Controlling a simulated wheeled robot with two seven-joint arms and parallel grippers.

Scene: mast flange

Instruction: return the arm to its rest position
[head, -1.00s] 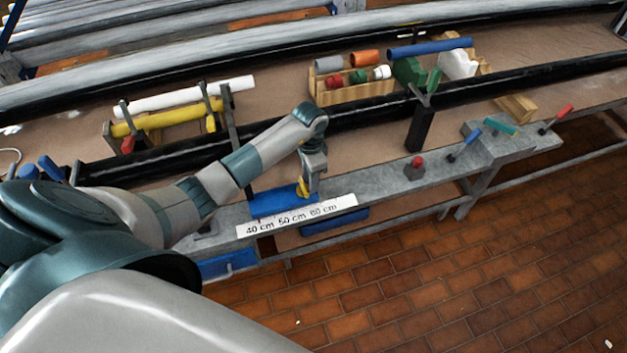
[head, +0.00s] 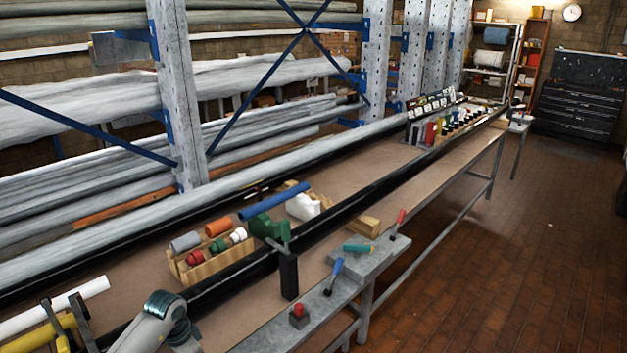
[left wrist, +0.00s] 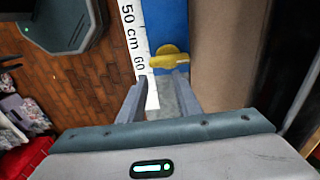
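In the head view only part of my left arm (head: 155,325) shows, at the bottom left edge; its gripper is out of that picture. In the left wrist view my left gripper (left wrist: 161,88) has its two fingers apart, with bare grey surface visible between them. A yellow piece (left wrist: 169,59) lies just beyond the fingertips, by the edge of a blue mat (left wrist: 168,22). I cannot tell whether the right finger touches it. A white scale strip (left wrist: 134,35) marked in cm runs beside the mat. My right arm and gripper are in neither current view.
A long workbench (head: 345,185) runs to the back right. A wooden rack (head: 205,268) of coloured cylinders, a black post (head: 288,275), a red button (head: 299,312) and blue-handled lever (head: 334,275) stand along it. The brick floor (head: 500,260) at the right is clear.

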